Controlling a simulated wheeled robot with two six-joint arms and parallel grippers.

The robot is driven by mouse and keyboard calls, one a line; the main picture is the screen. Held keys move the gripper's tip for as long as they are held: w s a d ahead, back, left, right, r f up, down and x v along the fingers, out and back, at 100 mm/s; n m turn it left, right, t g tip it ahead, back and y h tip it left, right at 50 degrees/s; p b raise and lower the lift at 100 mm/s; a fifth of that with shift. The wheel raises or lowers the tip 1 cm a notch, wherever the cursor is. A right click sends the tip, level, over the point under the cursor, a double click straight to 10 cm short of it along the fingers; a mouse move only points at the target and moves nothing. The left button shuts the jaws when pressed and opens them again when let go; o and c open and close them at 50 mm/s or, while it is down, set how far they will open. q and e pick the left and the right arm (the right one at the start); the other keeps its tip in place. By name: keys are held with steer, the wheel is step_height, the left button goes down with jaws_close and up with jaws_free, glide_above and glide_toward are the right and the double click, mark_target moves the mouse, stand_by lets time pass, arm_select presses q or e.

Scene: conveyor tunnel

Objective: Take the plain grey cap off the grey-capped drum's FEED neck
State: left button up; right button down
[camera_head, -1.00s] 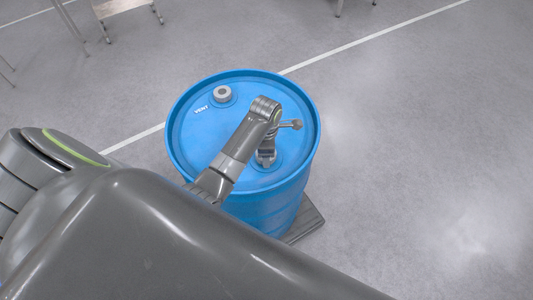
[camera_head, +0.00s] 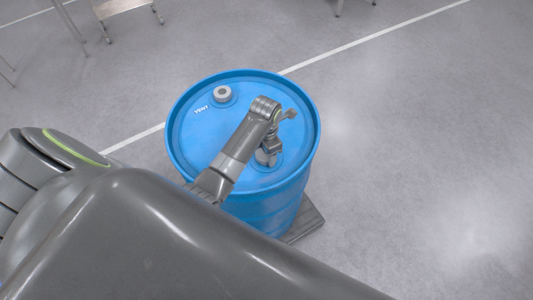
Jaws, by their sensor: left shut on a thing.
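The blue drum (camera_head: 195,150) stands upright in the middle of the head view. My left gripper (camera_head: 267,158) reaches down over the right part of its lid, at a raised blue neck. It is shut on the grey cap there. The fingers and wrist hide most of the cap, and I cannot tell whether it sits on the neck or is slightly lifted. No label shows beside this neck. The other neck, marked VENT, carries a grey cap (camera_head: 222,93) at the lid's upper left. My right gripper is out of view.
The drum stands on a dark grey base (camera_head: 305,222), seen at its lower right. A raised blue rim surrounds the lid. A white line (camera_head: 370,40) crosses the grey floor behind. Table or trolley legs show at the top left. The floor to the right is clear.

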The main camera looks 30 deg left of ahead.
arm_select(q)
steer(key=o, duration=1.2)
steer(key=shift+c, duration=0.2)
steer(key=c, duration=0.3)
